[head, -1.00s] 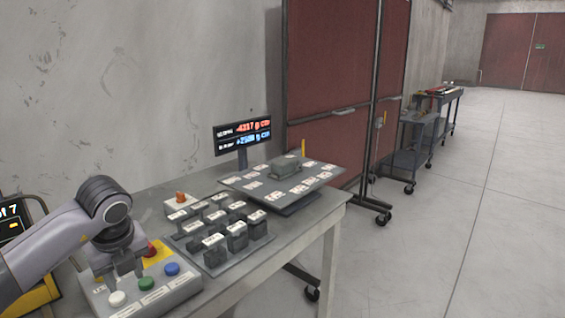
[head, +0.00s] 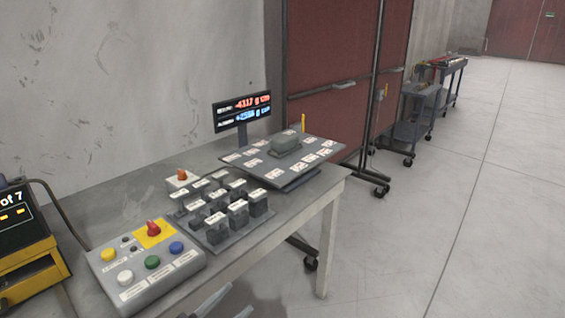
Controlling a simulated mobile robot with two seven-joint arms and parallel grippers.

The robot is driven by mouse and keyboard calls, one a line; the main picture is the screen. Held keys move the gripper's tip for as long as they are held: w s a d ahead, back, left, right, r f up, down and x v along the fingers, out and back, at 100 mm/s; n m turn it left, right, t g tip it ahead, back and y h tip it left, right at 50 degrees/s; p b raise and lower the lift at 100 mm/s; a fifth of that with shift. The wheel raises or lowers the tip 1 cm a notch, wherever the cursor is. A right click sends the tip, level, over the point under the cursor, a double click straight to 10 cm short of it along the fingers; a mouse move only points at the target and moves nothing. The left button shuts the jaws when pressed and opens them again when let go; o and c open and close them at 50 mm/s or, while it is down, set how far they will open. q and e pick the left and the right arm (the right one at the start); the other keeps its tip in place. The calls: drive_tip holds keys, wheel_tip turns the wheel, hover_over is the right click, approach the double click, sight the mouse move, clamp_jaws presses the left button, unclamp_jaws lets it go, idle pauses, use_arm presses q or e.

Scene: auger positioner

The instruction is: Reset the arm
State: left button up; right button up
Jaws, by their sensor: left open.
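A grey control box (head: 148,272) sits at the near left of the table. It carries a yellow button (head: 108,255), a white button (head: 125,277), a green button (head: 152,262) and a blue button (head: 176,248). A red knob (head: 153,228) stands on its yellow plate. The labels are too small to read. Pale grey parts at the bottom edge, beside the table front, look like my left gripper (head: 226,301); it is open, empty, mostly cut off and apart from the box. My right gripper is out of view.
A rack of labelled dark weights (head: 238,214) stands behind the box. A tilted plate (head: 240,157) holds a grey block (head: 286,141) and labels. A display (head: 242,110) shows red and blue figures. A yellow device (head: 35,262) is at left. Open floor (head: 430,250) lies right.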

use_arm(q)
drive_tip(key=s+a+f+n+g+y, duration=0.1)
drive_tip(key=s+a+f+n+y, duration=0.2)
drive_tip(key=f, duration=0.3)
drive_tip(key=s+a+f+n+g+y+p, duration=0.1)
drive_tip(key=s+a+f+n+g+y, duration=0.1)
drive_tip(key=s+a+f+n+y, duration=0.2)
drive_tip(key=s+a+f+n+g+y, duration=0.2)
drive_tip(key=s+a+f+n+y, duration=0.2)
drive_tip(key=s+f, duration=0.3)
wheel_tip(320, 180, down, 2)
drive_tip(key=shift+f+n+y+p, duration=0.3)
drive_tip(key=shift+n+y, duration=0.1)
drive_tip(key=shift+n, duration=0.4)
drive_tip(key=shift+s+a+r, duration=0.1)
drive_tip(key=shift+a, duration=0.15)
